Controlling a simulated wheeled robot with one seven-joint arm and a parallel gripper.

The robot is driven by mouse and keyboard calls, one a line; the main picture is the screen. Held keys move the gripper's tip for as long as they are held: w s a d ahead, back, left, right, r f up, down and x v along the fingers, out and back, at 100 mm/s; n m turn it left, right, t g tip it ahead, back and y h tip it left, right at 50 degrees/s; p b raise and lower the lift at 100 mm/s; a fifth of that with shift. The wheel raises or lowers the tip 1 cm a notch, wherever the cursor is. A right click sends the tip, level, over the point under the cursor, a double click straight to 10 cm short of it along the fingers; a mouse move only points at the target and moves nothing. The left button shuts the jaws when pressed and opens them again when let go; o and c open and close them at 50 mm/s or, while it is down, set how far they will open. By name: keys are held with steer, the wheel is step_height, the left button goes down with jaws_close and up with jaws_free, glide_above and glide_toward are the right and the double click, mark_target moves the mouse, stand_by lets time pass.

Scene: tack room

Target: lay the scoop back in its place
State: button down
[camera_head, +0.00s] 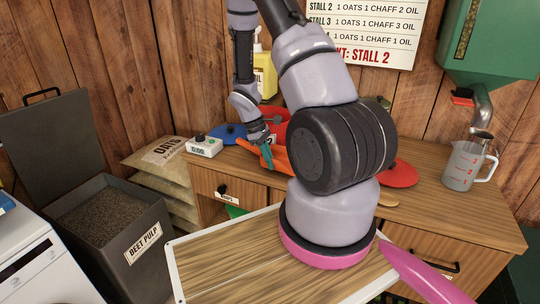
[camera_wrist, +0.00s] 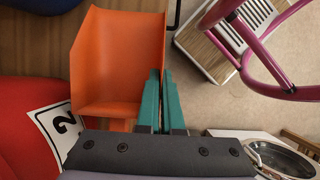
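The orange scoop (camera_head: 280,160) is at the front edge of the wooden counter, partly hidden by my arm in the head view. In the wrist view the scoop (camera_wrist: 118,60) shows its open hollow, with a short part of its handle at the lower end. My gripper (camera_head: 267,153) has teal fingers, which are nearly together in the wrist view (camera_wrist: 160,85). They appear closed on the scoop's right side wall, one finger on each side. The exact contact is hard to see. No marked place for the scoop is clear.
A red bucket (camera_head: 275,128) labelled 2 (camera_wrist: 60,130) stands close by the scoop. A blue lid (camera_head: 230,133), white timer (camera_head: 203,147), red lid (camera_head: 400,174) and measuring jug (camera_head: 464,166) are on the counter (camera_head: 440,205). An open beet pulp bin (camera_head: 132,265) stands left.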

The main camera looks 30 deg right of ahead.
steer(key=shift+f, duration=0.35)
steer(key=shift+f, duration=0.65)
steer(key=c, duration=1)
jaws_free()
steer(key=shift+r, duration=0.1)
steer(key=v, duration=1.1)
steer(key=s+a+r+m+t+y, duration=0.1)
steer(key=s+a+r+m+t, duration=0.15)
steer(key=r, duration=0.65)
steer(key=s+a+r+m+t+y, duration=0.1)
steer(key=s+a+r+m+t, duration=0.2)
steer(key=r, duration=0.6)
steer(key=s+a+r+m+t+y, duration=0.1)
steer(key=s+r+m+t, duration=0.2)
steer(key=r, duration=0.6)
steer(key=s+a+r+m+t+y, duration=0.1)
steer(key=s+a+r+m+t, duration=0.1)
steer(key=s+r, duration=0.4)
steer(key=s+a+m, duration=0.1)
steer(key=s, duration=0.1)
steer(key=shift+s+r+y, duration=0.3)
steer(key=shift+s+y, duration=0.1)
